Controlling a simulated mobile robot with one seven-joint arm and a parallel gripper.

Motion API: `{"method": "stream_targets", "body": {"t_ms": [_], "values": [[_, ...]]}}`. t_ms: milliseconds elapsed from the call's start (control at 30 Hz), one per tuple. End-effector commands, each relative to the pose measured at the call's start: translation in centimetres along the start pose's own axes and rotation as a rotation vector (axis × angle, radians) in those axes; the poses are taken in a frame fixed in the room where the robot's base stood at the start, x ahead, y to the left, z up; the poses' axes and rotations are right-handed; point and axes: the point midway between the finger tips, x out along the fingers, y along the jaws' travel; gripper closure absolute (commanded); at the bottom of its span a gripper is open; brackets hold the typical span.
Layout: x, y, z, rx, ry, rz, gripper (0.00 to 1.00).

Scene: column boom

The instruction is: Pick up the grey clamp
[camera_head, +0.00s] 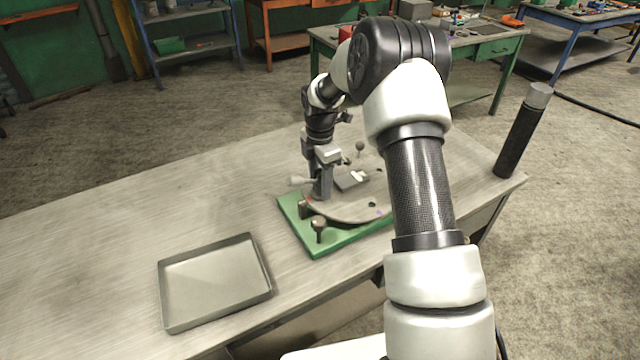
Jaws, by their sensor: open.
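My gripper (323,158) points down over the left part of a fixture on the work table. Its jaws are open, and its fingertips are hard to tell apart from the grey parts behind and below them. A grey upright piece (321,187) with a light knob (296,181) at its left stands directly below my gripper and looks like the grey clamp. I cannot tell whether the fingers touch it or stand around it. The fixture has a grey round plate (350,211) on a green base (328,246). My arm hides the fixture's right side.
An empty grey tray (215,282) lies on the table (110,237) left of the fixture. A dark knobbed post (319,228) and a ball-topped post (360,149) rise from the fixture. A dark cylinder (519,135) stands at the table's right end. The table's left is clear.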

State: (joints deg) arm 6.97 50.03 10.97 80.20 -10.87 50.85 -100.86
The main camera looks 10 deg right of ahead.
Motion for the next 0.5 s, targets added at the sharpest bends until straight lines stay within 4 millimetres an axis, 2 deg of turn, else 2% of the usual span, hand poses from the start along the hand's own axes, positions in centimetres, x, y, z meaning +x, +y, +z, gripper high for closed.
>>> {"method": "stream_targets", "body": {"t_ms": [267, 433, 500], "values": [[0.50, 0.03, -0.02, -0.001, 0.000, 0.001, 0.55], [0.47, 0.03, -0.01, 0.000, 0.000, 0.001, 0.80], [0.34, 0.10, 0.02, 0.000, -0.001, 0.003, 0.81]]}}
